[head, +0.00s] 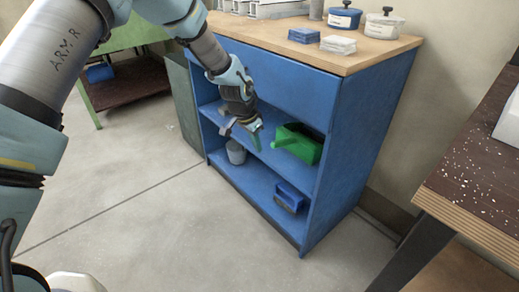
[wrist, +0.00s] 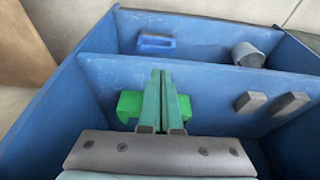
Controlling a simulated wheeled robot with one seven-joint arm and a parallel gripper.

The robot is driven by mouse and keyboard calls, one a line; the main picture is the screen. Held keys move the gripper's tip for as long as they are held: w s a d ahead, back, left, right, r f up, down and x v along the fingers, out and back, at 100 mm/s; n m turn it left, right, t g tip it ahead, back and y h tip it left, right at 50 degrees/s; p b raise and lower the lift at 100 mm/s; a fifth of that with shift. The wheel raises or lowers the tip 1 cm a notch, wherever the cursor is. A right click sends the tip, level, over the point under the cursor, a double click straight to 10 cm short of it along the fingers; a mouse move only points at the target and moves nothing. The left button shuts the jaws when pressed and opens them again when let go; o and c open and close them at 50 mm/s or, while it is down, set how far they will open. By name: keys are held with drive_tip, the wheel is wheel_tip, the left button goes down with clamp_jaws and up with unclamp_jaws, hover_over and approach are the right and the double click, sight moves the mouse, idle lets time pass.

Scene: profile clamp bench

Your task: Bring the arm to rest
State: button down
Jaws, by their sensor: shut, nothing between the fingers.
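My gripper (head: 257,143) hangs in front of the open blue cabinet (head: 345,150), at about the height of its middle shelf. Its two green fingers stand side by side, closed together, in the wrist view (wrist: 163,72), with nothing visible between them. My arm reaches in from the upper left of the head view. A green bin (head: 303,147) sits on the middle shelf, just right of my gripper. In the wrist view the fingers partly hide this green bin (wrist: 130,104); I cannot tell whether they touch it.
A blue bin (head: 290,196) and a grey cup (head: 236,152) are on the lower shelf. Two dark grey blocks (wrist: 250,102) lie on the middle shelf. Tubs (head: 345,17) and boxes stand on the wooden top. A speckled bench (head: 470,170) is at right. Floor in front is clear.

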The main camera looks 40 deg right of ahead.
drive_tip(key=v, duration=0.6)
drive_tip(key=w+a+r+n+t+y, duration=0.1)
drive_tip(key=w+a+r+n, duration=0.25)
drive_tip(key=a, duration=0.55)
drive_tip(key=w+a+r+n, duration=0.2)
drive_tip(key=w+a, duration=0.2)
drive_tip(key=a, duration=0.4)
drive_tip(key=w+a+r+n+t+y, duration=0.1)
drive_tip(key=w+a+r+n, duration=0.2)
drive_tip(key=a, duration=0.6)
drive_tip(key=s+a+r+n, duration=0.2)
drive_tip(key=a+n, duration=0.1)
drive_tip(key=a, duration=0.6)
drive_tip(key=s+a+r+n+y+p, duration=0.1)
drive_tip(key=s+a+n, duration=0.2)
drive_tip(key=a, duration=0.5)
drive_tip(key=s+a+r+n, duration=0.2)
drive_tip(key=a+n, duration=0.1)
drive_tip(key=a, duration=0.6)
wheel_tip(320, 180, up, 19)
drive_tip(key=p, duration=1.9)
drive_tip(key=shift+w+d+f, duration=0.15)
drive_tip(key=shift+w+d, duration=0.05)
drive_tip(key=shift+d, duration=0.05)
